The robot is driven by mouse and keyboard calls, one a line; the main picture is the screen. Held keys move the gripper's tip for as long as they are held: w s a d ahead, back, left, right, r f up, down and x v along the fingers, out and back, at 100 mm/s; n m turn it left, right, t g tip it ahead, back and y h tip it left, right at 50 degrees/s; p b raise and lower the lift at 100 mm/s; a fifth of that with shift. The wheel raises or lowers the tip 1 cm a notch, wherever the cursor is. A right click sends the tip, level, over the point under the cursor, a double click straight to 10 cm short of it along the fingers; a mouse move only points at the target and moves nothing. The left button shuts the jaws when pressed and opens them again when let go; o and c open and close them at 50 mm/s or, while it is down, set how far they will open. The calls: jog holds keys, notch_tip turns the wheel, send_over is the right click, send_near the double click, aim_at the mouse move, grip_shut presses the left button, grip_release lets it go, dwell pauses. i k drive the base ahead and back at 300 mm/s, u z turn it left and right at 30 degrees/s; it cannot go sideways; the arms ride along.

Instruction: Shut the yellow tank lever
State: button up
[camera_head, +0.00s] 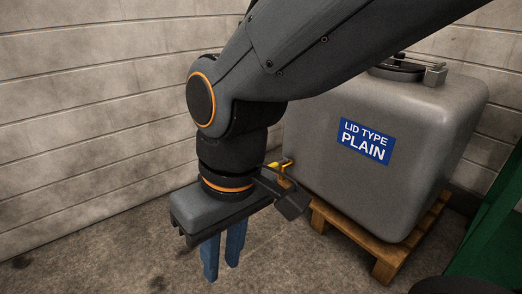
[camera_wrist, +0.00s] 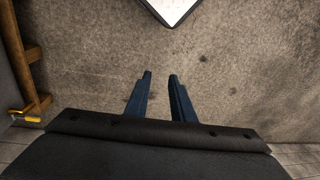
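The grey tank (camera_head: 385,150) stands on a wooden pallet at the right of the head view, with a blue "LID TYPE PLAIN" label on its side. The yellow lever (camera_head: 281,163) shows at the tank's lower left side, partly hidden behind my arm and wrist. It also shows in the wrist view (camera_wrist: 26,117) at the far left edge, small, near the pallet. My gripper (camera_head: 221,272) points down in front and to the left of the lever, apart from it. Its two blue fingers (camera_wrist: 159,75) are parted with bare floor between them.
The wooden pallet (camera_head: 387,259) lies under the tank. A lid with a metal clamp (camera_head: 396,69) tops the tank. A pale block-wall (camera_head: 80,120) stands behind and left. A green object (camera_head: 497,235) is at the right edge. A white-faced object (camera_wrist: 172,8) lies at the wrist view's top.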

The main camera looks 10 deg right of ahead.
aim_at(275, 164)
jog(key=u, duration=0.05)
jog(key=k, duration=0.6)
jog(key=u, duration=0.45)
jog(key=i, duration=1.65)
jog(key=z, duration=0.7)
